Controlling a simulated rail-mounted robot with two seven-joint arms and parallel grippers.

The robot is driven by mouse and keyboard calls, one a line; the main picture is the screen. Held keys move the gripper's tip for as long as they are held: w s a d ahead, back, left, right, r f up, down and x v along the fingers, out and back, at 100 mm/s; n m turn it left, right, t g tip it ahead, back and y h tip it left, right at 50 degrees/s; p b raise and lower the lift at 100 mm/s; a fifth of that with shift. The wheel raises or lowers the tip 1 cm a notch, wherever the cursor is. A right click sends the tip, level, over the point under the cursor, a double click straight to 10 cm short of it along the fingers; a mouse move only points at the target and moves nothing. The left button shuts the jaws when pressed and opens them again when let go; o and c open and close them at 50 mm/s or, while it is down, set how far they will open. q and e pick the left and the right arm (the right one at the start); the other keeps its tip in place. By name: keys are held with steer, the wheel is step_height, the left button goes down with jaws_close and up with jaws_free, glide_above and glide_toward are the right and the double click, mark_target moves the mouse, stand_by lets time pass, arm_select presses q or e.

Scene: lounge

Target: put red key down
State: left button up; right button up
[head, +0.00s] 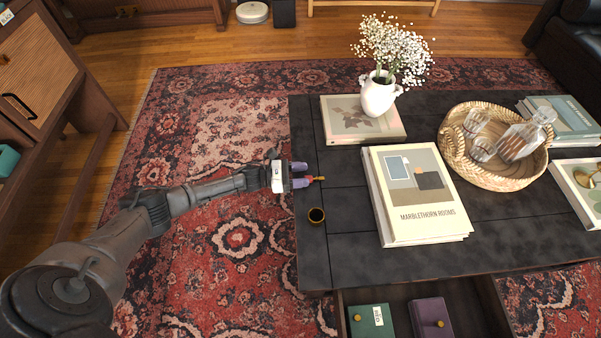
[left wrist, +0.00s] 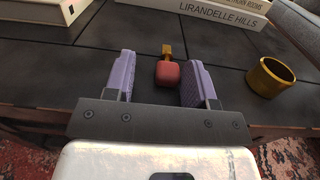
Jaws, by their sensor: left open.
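The red key (left wrist: 168,74) has a red head and a brass-coloured shaft. It lies on the dark coffee table (head: 340,240) near its left edge, and its shaft tip shows in the head view (head: 320,178). My left gripper (head: 302,174) is open, its two purple fingers on either side of the red head. In the left wrist view there is a gap between the key and each finger of the left gripper (left wrist: 158,80). My right gripper is in neither view.
A small brass cup (head: 316,216) stands close by on the table, right of the fingers in the left wrist view (left wrist: 270,77). Books (head: 420,200), a white flower vase (head: 378,95) and a woven basket (head: 490,178) stand farther in. An open drawer (head: 400,305) holds green and purple boxes.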

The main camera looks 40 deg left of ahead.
arm_select(q)
steer(key=shift+s+d+f, duration=0.2)
steer(key=shift+s+f, duration=0.2)
steer(key=shift+f, duration=0.35)
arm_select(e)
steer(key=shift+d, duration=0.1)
arm_select(q)
steer(key=shift+w+r+p, duration=0.1)
steer(key=shift+r+p, duration=0.55)
steer(key=shift+p, duration=0.05)
steer(key=shift+s+a, duration=0.1)
steer(key=shift+s, duration=0.2)
steer(key=p+v, duration=0.3)
steer(key=v, duration=0.8)
steer(key=shift+s+r, duration=0.15)
steer(key=shift+r, duration=0.1)
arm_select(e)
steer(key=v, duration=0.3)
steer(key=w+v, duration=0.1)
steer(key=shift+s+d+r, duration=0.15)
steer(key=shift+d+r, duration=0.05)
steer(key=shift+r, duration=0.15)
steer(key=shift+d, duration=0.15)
